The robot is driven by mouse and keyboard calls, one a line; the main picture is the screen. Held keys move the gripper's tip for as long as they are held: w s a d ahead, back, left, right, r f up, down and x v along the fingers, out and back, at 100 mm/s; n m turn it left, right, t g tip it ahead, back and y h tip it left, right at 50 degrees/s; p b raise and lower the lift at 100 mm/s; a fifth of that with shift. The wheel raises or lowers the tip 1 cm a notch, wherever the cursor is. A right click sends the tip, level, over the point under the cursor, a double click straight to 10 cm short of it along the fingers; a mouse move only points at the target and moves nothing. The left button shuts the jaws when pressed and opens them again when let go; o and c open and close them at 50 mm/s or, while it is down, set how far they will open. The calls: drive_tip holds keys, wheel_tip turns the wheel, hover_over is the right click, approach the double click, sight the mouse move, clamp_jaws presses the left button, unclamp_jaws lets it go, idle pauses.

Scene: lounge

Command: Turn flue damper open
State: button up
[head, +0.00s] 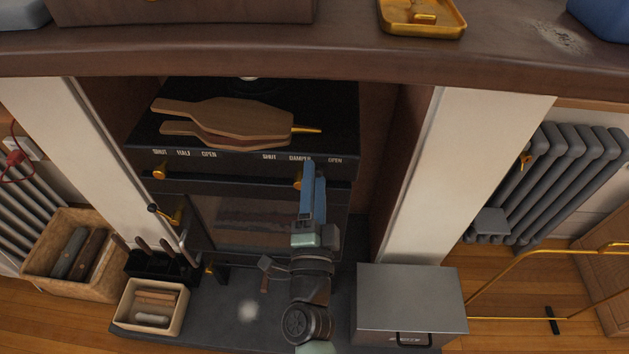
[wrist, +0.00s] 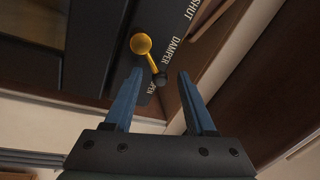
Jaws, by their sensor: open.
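The flue damper lever is brass, with a round knob (head: 298,181) under the SHUT, DAMPER and OPEN lettering at the stove's upper right front. In the wrist view the damper knob (wrist: 141,44) sits beyond the left fingertip, and its thin stem slants down right to a dark end between the fingertips. My gripper (head: 314,172) has blue fingers and is open and empty in front of the lever. In the wrist view the gripper (wrist: 160,73) has its fingers spread either side of the stem's lower end; contact cannot be told.
The black stove (head: 250,215) has another brass knob (head: 159,172) under SHUT, RALI, OPEN on the left. Wooden bellows (head: 225,122) lie on its top. A mantel (head: 330,55) overhangs. A grey metal box (head: 408,295) stands right of my arm; a tool rack (head: 155,265) stands left.

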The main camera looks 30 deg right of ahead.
drive_tip(key=v, duration=1.3)
idle(0.4)
